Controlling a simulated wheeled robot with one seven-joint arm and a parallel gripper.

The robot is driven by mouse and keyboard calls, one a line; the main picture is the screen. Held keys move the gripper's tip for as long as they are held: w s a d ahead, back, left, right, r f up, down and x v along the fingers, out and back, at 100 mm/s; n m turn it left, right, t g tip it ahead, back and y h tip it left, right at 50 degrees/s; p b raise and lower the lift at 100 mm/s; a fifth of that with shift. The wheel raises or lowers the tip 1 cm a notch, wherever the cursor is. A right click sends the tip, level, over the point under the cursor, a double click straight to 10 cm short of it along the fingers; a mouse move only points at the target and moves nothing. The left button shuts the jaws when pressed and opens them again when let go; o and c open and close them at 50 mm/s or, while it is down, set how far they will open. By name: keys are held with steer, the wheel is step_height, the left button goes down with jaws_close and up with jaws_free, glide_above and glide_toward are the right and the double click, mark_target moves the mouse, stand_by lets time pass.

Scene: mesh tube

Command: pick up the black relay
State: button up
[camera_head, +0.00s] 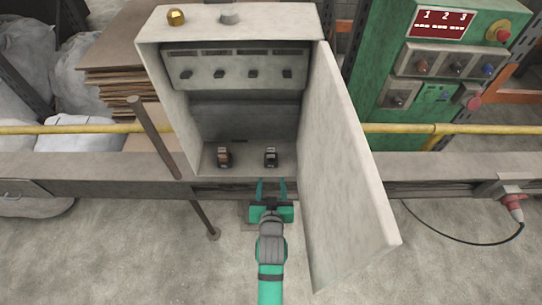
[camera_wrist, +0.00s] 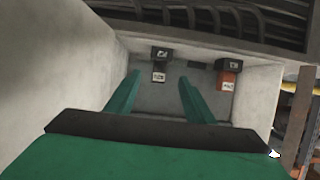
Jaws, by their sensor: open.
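The black relay (camera_head: 270,157) stands on the floor of the open grey cabinet, right of the middle; it has a pale label on its front. In the wrist view the black relay (camera_wrist: 160,58) is at top centre, beyond and roughly between my fingertips. My gripper (camera_head: 271,184) is open and empty at the cabinet's front edge, just short of the black relay and in line with it. In the wrist view, its two green fingers (camera_wrist: 160,80) are spread and point into the cabinet. Nothing hides the relay.
An orange-brown relay (camera_head: 224,157) stands left of the black one, with a clear gap between them. The cabinet (camera_head: 179,95) has side walls and a row of switches (camera_head: 236,73) above. Its door (camera_head: 345,165) hangs open close on my gripper's right.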

glide_toward(271, 155)
steer(key=x, duration=1.2)
steer(key=shift+f, duration=0.2)
steer(key=shift+s, duration=0.1)
steer(key=c, duration=1.1)
